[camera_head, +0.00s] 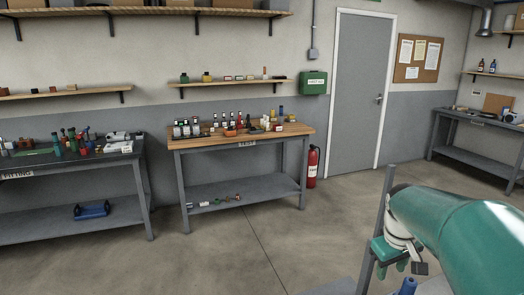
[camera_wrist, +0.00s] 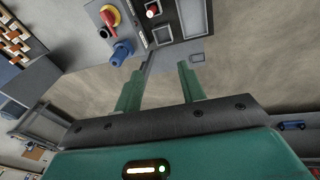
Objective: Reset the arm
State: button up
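My gripper (camera_wrist: 161,72) shows in the wrist view with its two green fingers spread wide apart. Nothing is held between them; bare floor and the lower edge of a grey control panel (camera_wrist: 165,48) show past the fingertips. The panel carries a red and yellow rotary switch (camera_wrist: 109,16), a blue knob (camera_wrist: 121,53) and a red button (camera_wrist: 152,10). The fingers appear apart from these controls. In the head view, my green arm reaches in from the lower right, bent downward, and its end is partly hidden.
A wooden-topped bench (camera_head: 188,143) with bottles and jars stands ahead, with a dark bench (camera_head: 130,158) at left and another (camera_head: 450,115) at far right. A grey post (camera_head: 375,230) stands close to my arm. A fire extinguisher (camera_head: 312,167) stands near the door (camera_head: 357,90). The middle floor is clear.

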jog(key=s+a+r+m+t+y, duration=0.1)
jog(key=s+a, duration=0.7)
jog(key=a, duration=0.1)
jog(key=s+a+r+m+t, duration=0.1)
jog(key=s+a+r+t, duration=0.1)
jog(key=s+a, duration=0.6)
jog(key=shift+s+a+t+y, duration=0.3)
jog(key=shift+s+a+y, duration=0.1)
jog(key=shift+a, duration=0.35)
